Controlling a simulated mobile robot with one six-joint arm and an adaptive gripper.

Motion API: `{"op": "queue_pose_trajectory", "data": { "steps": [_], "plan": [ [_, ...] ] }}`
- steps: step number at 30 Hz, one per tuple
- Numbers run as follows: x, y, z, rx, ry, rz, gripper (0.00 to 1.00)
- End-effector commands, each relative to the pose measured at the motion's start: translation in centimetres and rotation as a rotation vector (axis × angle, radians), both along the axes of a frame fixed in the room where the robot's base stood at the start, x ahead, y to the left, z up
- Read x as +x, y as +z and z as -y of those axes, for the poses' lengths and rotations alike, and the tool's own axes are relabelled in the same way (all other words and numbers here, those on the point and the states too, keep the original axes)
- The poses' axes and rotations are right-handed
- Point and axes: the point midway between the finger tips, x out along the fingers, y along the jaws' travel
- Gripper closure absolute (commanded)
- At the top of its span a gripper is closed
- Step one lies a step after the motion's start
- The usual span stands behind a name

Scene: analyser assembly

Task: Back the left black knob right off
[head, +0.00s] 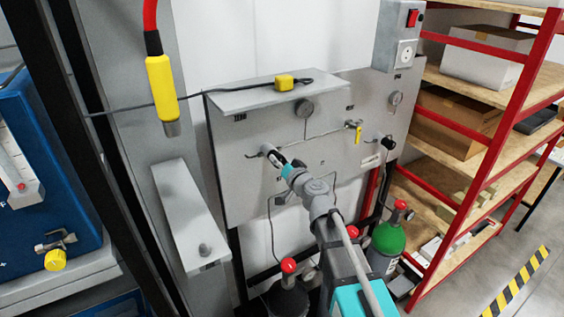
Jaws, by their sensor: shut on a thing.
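A grey upright panel (239,175) stands in the middle of the head view. My gripper (272,154) is at the left part of its face, below the left gauge, with its fingers closed around the left black knob. The fingers hide most of that knob, so its turn and its seating cannot be seen. A short metal fitting (253,155) shows just left of the fingers. A second black knob (388,143) is on the right part of the panel, apart from my gripper.
A green cylinder (387,241) stands below. A yellow connector (161,88) hangs at left. A red-framed shelf (493,133) closes off the right.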

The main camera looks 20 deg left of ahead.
Motion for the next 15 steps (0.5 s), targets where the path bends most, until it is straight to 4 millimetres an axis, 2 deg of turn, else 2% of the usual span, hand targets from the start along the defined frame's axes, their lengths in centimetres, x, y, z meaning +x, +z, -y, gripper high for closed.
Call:
{"op": "queue_pose_trajectory", "data": {
  "steps": [11,12,15],
  "plan": [
    [0.05,0.02,-0.09,-0.005,0.001,0.005,0.89],
    [0.05,0.02,-0.09,-0.005,0.001,0.005,0.34],
    [0.03,0.01,-0.06,-0.005,0.001,0.005,0.15]
  ]
}}
